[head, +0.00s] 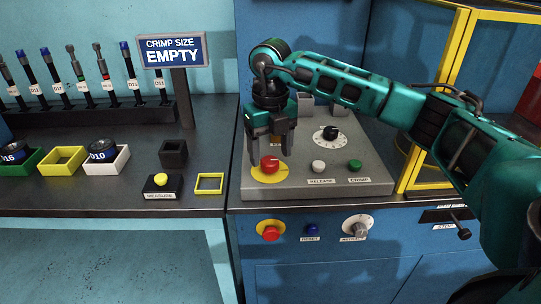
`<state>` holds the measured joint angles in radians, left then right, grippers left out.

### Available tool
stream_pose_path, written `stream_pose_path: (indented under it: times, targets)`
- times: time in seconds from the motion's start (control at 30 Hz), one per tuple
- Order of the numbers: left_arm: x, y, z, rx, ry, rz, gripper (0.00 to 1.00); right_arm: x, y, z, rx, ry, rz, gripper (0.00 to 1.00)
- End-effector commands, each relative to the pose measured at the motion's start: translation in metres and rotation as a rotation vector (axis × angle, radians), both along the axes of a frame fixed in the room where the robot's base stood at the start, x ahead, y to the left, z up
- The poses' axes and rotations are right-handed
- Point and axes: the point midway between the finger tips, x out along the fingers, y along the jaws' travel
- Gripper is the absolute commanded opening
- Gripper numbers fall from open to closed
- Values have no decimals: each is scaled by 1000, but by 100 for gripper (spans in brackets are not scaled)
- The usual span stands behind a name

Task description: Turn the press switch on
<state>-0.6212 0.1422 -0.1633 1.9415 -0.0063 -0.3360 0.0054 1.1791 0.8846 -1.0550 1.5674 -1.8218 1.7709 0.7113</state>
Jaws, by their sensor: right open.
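A grey control panel (320,187) sits on the counter in front of the blue press cabinet. It carries a red knob (270,164) on a yellow disc at the left. A black dial (330,132) on a white disc is behind, and a white RELEASE button (318,167) and a green CRIMP button (354,165) are at the front. My right gripper (270,150) points down over the red knob, fingers apart, with nothing between them but part of the knob. I cannot tell whether they touch it. A label behind the fingers is mostly hidden. My left gripper is out of view.
Below the panel are a red button (270,231) on yellow, a blue RESET button (311,229) and a grey rotary knob (357,226). A sign (173,50) reads "CRIMP SIZE EMPTY". Left are a hose rack (90,114), small bins and a yellow MEASURE button (160,180).

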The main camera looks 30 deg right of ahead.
Motion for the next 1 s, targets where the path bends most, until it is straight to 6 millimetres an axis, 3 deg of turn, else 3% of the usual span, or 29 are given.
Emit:
stream_pose_path:
  times: [0.3, 0.5, 1.0]
  targets:
    - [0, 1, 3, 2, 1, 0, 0, 1, 1, 73, 2, -6, 0, 69]
    - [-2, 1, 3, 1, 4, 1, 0, 1, 1, 100, 2, -3, -1, 69]
    - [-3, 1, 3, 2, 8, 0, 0, 0, 0, 107, 1, -1, 0, 69]
